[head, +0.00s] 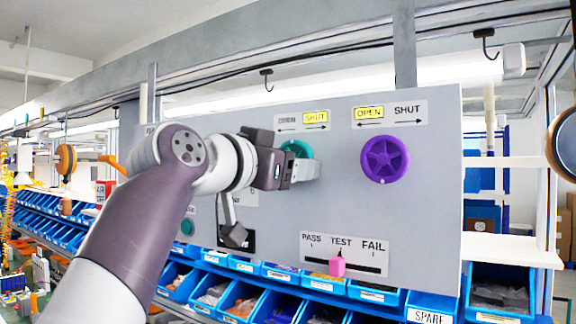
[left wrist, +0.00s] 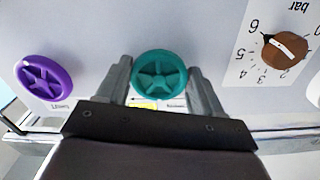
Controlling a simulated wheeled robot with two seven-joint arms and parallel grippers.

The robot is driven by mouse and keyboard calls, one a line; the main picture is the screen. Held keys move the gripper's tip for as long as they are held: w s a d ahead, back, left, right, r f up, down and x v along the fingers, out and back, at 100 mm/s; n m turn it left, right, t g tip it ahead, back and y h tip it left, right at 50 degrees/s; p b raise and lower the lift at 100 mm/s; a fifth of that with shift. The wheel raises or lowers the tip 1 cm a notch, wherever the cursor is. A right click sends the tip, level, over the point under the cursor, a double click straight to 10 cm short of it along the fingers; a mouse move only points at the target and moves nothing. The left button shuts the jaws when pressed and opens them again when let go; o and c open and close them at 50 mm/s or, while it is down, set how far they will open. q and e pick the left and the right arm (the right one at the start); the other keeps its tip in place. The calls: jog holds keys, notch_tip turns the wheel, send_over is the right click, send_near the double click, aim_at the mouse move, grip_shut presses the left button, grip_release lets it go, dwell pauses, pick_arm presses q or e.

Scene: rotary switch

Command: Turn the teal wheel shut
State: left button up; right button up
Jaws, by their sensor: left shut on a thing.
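The teal wheel (head: 297,148) is on the upper middle of the grey panel, partly hidden by my left gripper (head: 303,170) in the head view. In the left wrist view, the teal wheel (left wrist: 160,76) lies between the two fingers of my left gripper (left wrist: 160,70), one finger on each side of its rim. The gripper is shut on it. The label (head: 302,120) above the wheel shows SHUT highlighted in yellow, with an arrow below the words. My right gripper is not in view.
A purple wheel (head: 384,159) is to the right, its label (head: 389,112) highlighted at OPEN. A pink slider (head: 337,266) sits at TEST below. A brown dial (left wrist: 285,49) shows in the wrist view. Blue bins (head: 500,290) line the area under the panel.

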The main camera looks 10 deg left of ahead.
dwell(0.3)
pick_arm(q)
jog(key=o, duration=1)
jog(key=shift+s, duration=0.1)
jog(key=shift+o, duration=0.2)
jog(key=shift+s+r, duration=0.1)
jog(key=p+v, duration=0.7)
jog(key=v, duration=0.6)
